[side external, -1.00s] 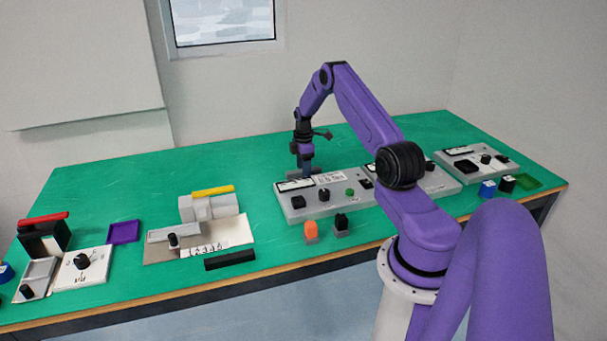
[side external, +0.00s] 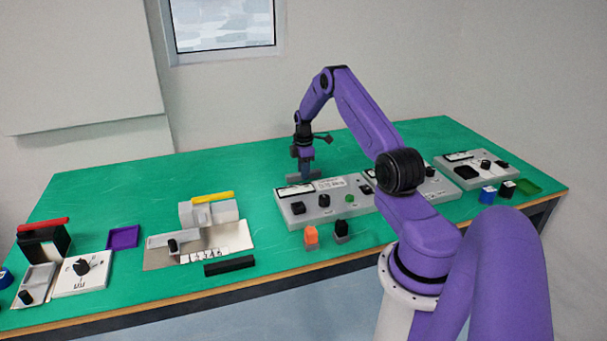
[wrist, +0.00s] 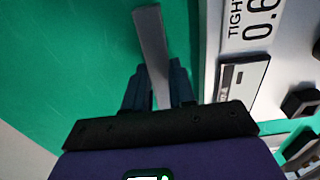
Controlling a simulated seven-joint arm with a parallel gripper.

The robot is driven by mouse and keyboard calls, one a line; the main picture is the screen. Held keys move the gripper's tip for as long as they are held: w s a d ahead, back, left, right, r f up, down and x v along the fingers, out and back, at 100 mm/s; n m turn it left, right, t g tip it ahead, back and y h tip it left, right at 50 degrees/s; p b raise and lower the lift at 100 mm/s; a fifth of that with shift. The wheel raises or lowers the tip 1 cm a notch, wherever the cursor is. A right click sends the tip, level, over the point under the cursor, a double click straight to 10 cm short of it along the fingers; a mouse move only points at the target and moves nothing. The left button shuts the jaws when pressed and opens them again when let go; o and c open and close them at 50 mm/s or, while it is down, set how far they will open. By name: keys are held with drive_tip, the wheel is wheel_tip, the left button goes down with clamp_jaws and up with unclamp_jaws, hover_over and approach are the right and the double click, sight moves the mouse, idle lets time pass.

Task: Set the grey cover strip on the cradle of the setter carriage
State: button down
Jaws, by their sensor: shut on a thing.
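My gripper (wrist: 158,92) is shut on the grey cover strip (wrist: 150,42), a long thin bar that sticks out between the dark fingers in the wrist view. In the side view my gripper (side external: 305,174) is just behind the left end of the large grey control panel, with the strip (side external: 291,179) showing low beside it. Whether the strip touches the table is unclear. A low unit with a numbered scale (side external: 205,255), a grey slide (side external: 172,240) and a black knob, likely the setter carriage, stands left of centre. I cannot make out its cradle for certain.
A grey block with a yellow bar (side external: 212,196) stands behind the scale unit, and a black bar (side external: 229,265) lies in front. The control panel (side external: 325,208) has raised knobs. Orange (side external: 311,236) and black pieces stand before it. Green table between gripper and scale unit is clear.

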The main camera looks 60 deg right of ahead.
drive_tip(key=s+a+r, duration=0.9)
drive_tip(key=s+r, duration=0.1)
drive_tip(key=r, duration=0.2)
drive_tip(key=w+a, duration=0.5)
drive_tip(key=a, duration=0.6)
drive_tip(key=w+a+r, duration=0.1)
drive_tip(key=w+a, duration=0.4)
drive_tip(key=a, duration=0.7)
drive_tip(key=w+a, duration=0.6)
drive_tip(key=a, duration=0.5)
drive_tip(key=w+f, duration=0.3)
drive_tip(key=w, duration=0.1)
drive_tip(key=w+f, duration=0.2)
drive_tip(key=w, duration=0.2)
drive_tip(key=w+a+f, duration=0.1)
drive_tip(key=w+f, duration=0.2)
drive_tip(key=w, duration=0.1)
drive_tip(key=shift+w+a+f, duration=0.1)
drive_tip(key=shift+w+f, duration=0.05)
drive_tip(key=shift+f, duration=0.15)
drive_tip(key=shift+w+f, duration=0.5)
drive_tip(key=shift+f, duration=1.65)
drive_tip(key=shift+f, duration=0.15)
